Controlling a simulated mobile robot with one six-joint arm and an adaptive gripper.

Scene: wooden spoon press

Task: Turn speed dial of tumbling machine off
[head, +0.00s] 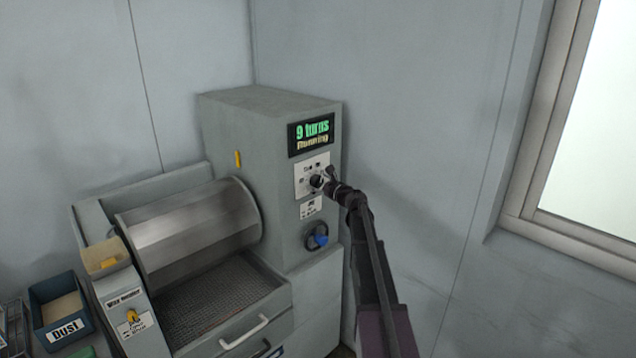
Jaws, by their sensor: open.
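The tumbling machine (270,110) stands in the corner, a grey cabinet with a metal drum (190,230) on its left. Its display (311,134) reads "9 turns" and "Running" in lit letters. Below it is a white dial panel (300,190) with small markings; the dial on it is mostly hidden by my gripper. My gripper (326,178) is open at the panel, its fingers at or around the dial. I cannot tell whether they touch it. A dark knob with a blue part (318,238) sits lower on the same face, clear of my gripper.
A yellow knob (132,315) is on the front-left post. A mesh tray (215,300) and a drawer handle (245,332) lie below the drum. A blue "DUST" bin (62,325) stands at the left. The wall and window are at the right, with free room before them.

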